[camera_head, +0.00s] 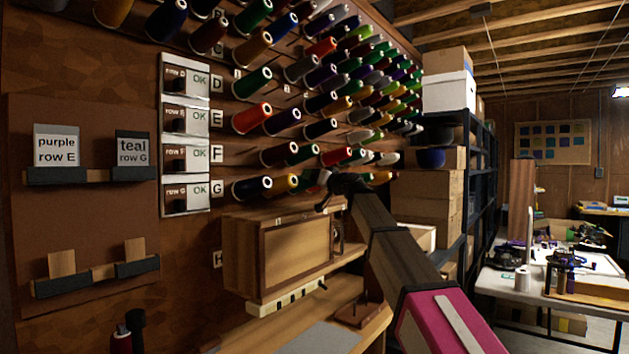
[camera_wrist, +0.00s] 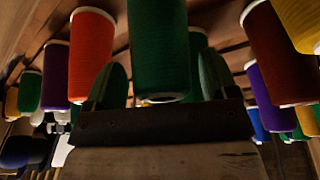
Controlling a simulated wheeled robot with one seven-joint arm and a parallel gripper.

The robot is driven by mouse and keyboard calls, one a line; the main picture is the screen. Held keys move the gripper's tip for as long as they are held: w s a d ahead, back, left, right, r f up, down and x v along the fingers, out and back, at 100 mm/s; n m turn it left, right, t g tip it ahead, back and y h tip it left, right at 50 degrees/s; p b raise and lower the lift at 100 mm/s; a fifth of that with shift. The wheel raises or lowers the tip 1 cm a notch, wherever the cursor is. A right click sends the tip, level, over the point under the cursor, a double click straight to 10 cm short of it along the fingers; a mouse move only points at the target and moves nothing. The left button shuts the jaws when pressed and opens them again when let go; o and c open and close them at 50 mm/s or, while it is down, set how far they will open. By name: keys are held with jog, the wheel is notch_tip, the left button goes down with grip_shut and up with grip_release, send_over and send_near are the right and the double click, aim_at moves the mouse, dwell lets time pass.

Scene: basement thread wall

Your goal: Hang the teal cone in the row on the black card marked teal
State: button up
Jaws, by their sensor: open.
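The black card marked teal, row G (camera_head: 132,148), stands on a ledge of the brown board at the left. Another green cone (camera_wrist: 197,55) shows partly behind. In this dim light I cannot tell which cone is teal.
A purple row E card (camera_head: 57,150) stands beside the teal one. A wooden cabinet (camera_head: 280,255) sits below row G. In the wrist view an orange cone (camera_wrist: 91,55) and a brown cone (camera_wrist: 280,55) flank closely.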

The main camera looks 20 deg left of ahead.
jog(key=f+v, duration=0.1)
jog(key=v, duration=1)
jog(key=s+d+f+m+g+h, duration=0.1)
jog(key=d+f+h, duration=0.35)
jog(key=f, duration=1.05)
jog(key=d+f+m+g+h, duration=0.2)
jog(key=d+f, duration=0.6)
jog(key=f, duration=0.7)
jog(key=s+d+f+m+g+h, duration=0.1)
jog(key=d+f+h, duration=0.2)
jog(key=d+f, duration=0.75)
jog(key=s+d+f+m+g+h, duration=0.1)
jog(key=s+d+f+g+h, duration=0.1)
jog(key=s+d+f, duration=0.3)
jog(key=s+d+f+m+g+h, duration=0.1)
jog(key=s+d+f, duration=0.4)
jog(key=f, duration=0.8)
jog(key=s+d+f+m+g+h, duration=0.1)
jog(key=s+d+f+h, duration=0.3)
jog(key=s+f, duration=0.4)
jog(key=shift+s+d+f+g, duration=0.35)
jog(key=shift+d+f+g, duration=0.35)
jog(key=shift+g, duration=0.2)
jog(key=shift+c, duration=0.3)
